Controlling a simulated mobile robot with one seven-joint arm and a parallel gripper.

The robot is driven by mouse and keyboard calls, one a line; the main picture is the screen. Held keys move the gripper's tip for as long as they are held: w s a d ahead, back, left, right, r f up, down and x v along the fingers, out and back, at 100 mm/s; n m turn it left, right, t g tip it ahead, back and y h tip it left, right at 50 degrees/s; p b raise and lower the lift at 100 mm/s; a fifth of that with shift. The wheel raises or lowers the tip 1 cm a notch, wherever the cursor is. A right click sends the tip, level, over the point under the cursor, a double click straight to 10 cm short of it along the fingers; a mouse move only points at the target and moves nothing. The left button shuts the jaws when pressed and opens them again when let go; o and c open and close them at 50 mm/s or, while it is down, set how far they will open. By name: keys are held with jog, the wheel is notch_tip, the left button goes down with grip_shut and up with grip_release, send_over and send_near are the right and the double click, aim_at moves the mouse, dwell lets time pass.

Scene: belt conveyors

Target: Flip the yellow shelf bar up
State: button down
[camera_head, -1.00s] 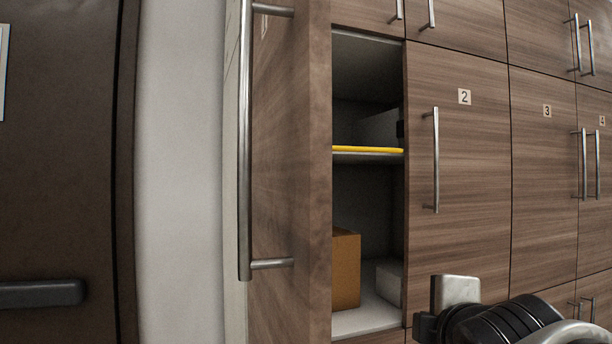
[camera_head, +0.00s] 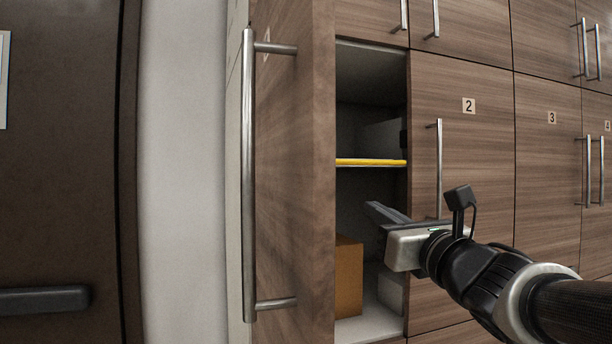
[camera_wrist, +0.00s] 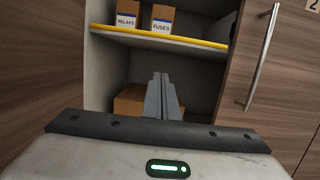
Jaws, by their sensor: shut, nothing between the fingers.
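The yellow shelf bar (camera_head: 371,162) runs along the front edge of the middle shelf in the open cabinet. It lies level at the shelf edge. It also shows across the upper part of the wrist view (camera_wrist: 160,38). My gripper (camera_head: 374,208) is shut and empty, in front of the cabinet opening and a little below the bar, apart from it. In the wrist view the closed fingers (camera_wrist: 161,84) point into the lower compartment, below the bar.
Boxes labelled RELAYS (camera_wrist: 127,15) and FUSES (camera_wrist: 162,19) stand on the shelf behind the bar. A brown box (camera_head: 348,277) sits in the lower compartment. The open cabinet door (camera_head: 290,190) stands at left. Closed door 2 (camera_head: 470,170) is at right.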

jog(key=w+a+r+p, duration=0.3)
jog(key=w+r, duration=0.3)
jog(key=w, duration=0.3)
jog(key=shift+w+r+p, duration=0.15)
jog(key=shift+p, duration=0.4)
jog(key=shift+r, duration=0.1)
jog(key=shift+r+g+p, duration=0.15)
jog(key=shift+g+p, duration=0.15)
jog(key=shift+p, duration=0.15)
